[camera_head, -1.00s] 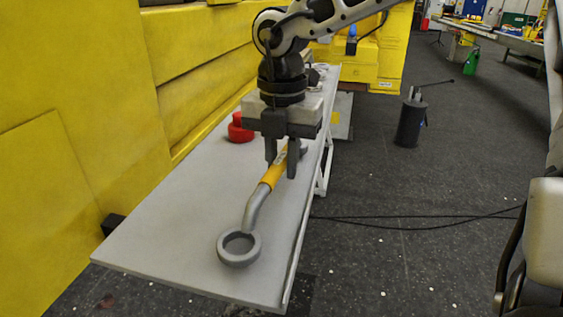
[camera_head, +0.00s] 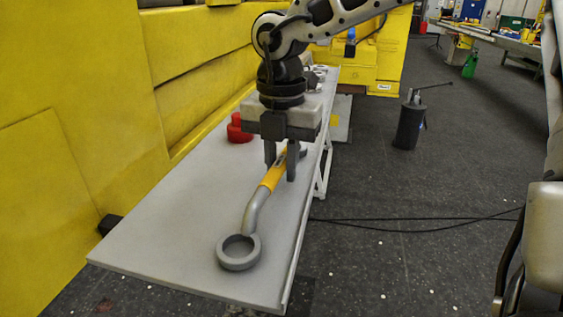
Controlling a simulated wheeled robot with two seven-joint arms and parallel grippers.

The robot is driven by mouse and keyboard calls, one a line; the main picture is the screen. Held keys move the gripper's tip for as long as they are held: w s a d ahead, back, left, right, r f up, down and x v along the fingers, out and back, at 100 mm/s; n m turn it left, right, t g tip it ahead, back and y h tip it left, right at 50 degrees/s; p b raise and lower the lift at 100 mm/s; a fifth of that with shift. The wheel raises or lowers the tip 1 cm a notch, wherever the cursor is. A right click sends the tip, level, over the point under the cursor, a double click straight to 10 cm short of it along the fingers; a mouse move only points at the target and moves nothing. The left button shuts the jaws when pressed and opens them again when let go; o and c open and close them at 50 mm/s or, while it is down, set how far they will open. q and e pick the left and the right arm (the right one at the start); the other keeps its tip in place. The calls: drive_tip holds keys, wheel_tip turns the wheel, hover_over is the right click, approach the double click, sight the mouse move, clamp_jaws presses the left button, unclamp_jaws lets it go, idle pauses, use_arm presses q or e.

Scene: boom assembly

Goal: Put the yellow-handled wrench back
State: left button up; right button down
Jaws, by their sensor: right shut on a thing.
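The yellow-handled wrench (camera_head: 271,179) is over the grey table (camera_head: 165,235), its grey ring end (camera_head: 239,252) toward the table's near edge. Its yellow grip runs up and away between the fingers of my right gripper (camera_head: 280,172). The gripper points down and is shut on the yellow handle. The far end of the wrench shows just right of the fingers and is partly hidden. I cannot tell whether the wrench rests on the table or hangs just above it. My left gripper is out of view.
A red object (camera_head: 239,128) stands on the table left of the gripper. A yellow machine wall (camera_head: 75,120) runs along the table's left side. A dark cylinder (camera_head: 409,124) stands on the floor to the right, with cables nearby. The table's near left part is clear.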

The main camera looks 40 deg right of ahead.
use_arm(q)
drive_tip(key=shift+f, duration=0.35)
use_arm(e)
drive_tip(key=shift+f, duration=0.25)
drive_tip(key=c, duration=1.2)
unclamp_jaws()
drive_tip(key=shift+w+r, duration=0.1)
drive_tip(key=shift+r, duration=0.45)
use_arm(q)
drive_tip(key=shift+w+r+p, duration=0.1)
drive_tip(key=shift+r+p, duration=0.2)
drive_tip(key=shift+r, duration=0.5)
use_arm(e)
wheel_tip(320, 180, up, 15)
